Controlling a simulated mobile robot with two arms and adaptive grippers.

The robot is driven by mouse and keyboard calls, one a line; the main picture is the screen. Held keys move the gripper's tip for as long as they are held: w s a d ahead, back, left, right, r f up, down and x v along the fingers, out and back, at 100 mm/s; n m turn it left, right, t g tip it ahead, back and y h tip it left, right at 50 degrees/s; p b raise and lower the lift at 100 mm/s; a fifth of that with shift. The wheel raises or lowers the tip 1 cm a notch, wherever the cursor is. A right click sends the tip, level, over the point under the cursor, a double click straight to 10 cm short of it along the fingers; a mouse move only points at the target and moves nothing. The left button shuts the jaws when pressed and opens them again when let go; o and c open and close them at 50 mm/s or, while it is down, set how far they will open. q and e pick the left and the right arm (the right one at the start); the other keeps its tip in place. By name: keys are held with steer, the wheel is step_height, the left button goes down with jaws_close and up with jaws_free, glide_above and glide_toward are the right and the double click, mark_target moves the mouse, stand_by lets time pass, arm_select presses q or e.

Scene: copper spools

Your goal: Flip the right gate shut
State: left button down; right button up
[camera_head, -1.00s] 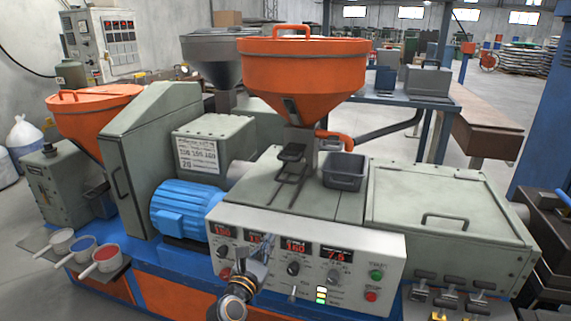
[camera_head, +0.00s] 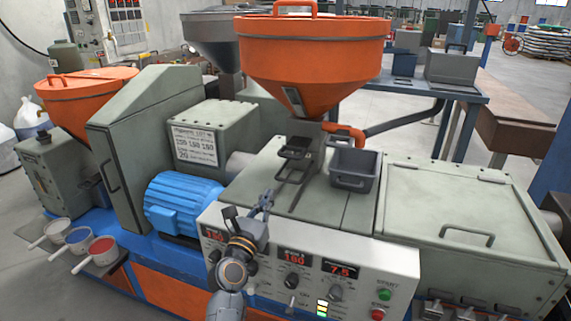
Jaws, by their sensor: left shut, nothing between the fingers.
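A large orange hopper (camera_head: 312,62) stands on a grey throat (camera_head: 305,135) above the machine top. At the throat, a dark flat piece with a loop (camera_head: 294,152) sticks out at the front left, and an orange lever (camera_head: 345,131) sticks out at the right. I cannot tell for certain which of these is the right gate, or whether it is open. My left gripper (camera_head: 264,199) is shut and empty. It is in front of the machine top, over the panel's upper edge, below and left of the dark piece and apart from it. My right gripper is out of view.
A dark grey bin (camera_head: 354,170) stands right of the throat. The control panel (camera_head: 318,268) is below my gripper. A blue motor (camera_head: 182,206) is at left, and a grey lid with a handle (camera_head: 455,215) at right. A smaller orange hopper (camera_head: 86,92) is far left.

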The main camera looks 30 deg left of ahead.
arm_select(q)
steer(key=p, duration=0.1)
glide_toward(297, 147)
steer(key=a, duration=0.1)
steer(key=shift+w+a+r, duration=0.1)
steer(key=shift+w, duration=0.35)
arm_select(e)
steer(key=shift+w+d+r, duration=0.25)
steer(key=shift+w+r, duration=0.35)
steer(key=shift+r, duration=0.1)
arm_select(q)
steer(key=b+x, duration=0.1)
steer(key=x, duration=0.1)
steer(key=b+x, duration=0.1)
steer(key=x, duration=0.2)
steer(key=shift+w+a+b, duration=0.1)
steer(key=shift+w+b, duration=0.3)
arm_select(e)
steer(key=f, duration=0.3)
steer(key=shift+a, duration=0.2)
arm_select(q)
steer(key=shift+f, duration=0.25)
